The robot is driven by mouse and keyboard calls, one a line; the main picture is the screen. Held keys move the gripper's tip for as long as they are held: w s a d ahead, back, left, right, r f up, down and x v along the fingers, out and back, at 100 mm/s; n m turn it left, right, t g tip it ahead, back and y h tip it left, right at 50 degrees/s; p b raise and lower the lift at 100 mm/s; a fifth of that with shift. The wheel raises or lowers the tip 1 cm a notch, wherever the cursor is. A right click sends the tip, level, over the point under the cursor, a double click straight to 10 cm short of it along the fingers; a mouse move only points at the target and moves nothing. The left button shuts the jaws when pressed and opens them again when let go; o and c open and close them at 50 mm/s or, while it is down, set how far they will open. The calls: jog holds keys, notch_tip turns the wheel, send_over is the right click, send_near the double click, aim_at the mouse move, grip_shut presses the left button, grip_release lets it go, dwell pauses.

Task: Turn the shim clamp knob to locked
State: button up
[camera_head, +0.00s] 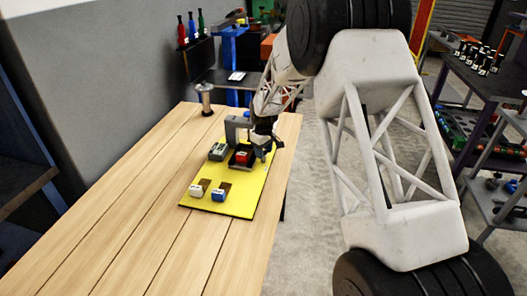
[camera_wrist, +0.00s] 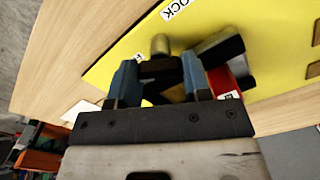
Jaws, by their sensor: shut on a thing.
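The yellow board (camera_head: 240,200) lies on the wooden table and carries the positioner. My gripper (camera_head: 262,148) is low over the board's right side, beside a red block (camera_head: 242,157) on a dark base. In the wrist view, the two blue fingers of my gripper (camera_wrist: 159,68) are shut on a dark part, apparently the shim clamp knob (camera_wrist: 160,71). A brass-coloured cylinder (camera_wrist: 160,45) stands just beyond it. A white label (camera_wrist: 173,8) with partly cut-off lettering, "OCK", lies on the board. The fingers hide much of the knob, and its setting cannot be read.
A grey upright fixture (camera_head: 231,128) stands close to my gripper. A grey block (camera_head: 218,152), a white block (camera_head: 196,191) and a blue block (camera_head: 221,191) are on the board. A metal post (camera_head: 205,98) stands at the table's far end. The table's left side is clear.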

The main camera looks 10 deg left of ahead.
jog(key=m, duration=1.2)
jog(key=shift+r, duration=0.1)
dwell(0.4)
jog(key=o, duration=0.9)
jog(key=shift+r, duration=3.85)
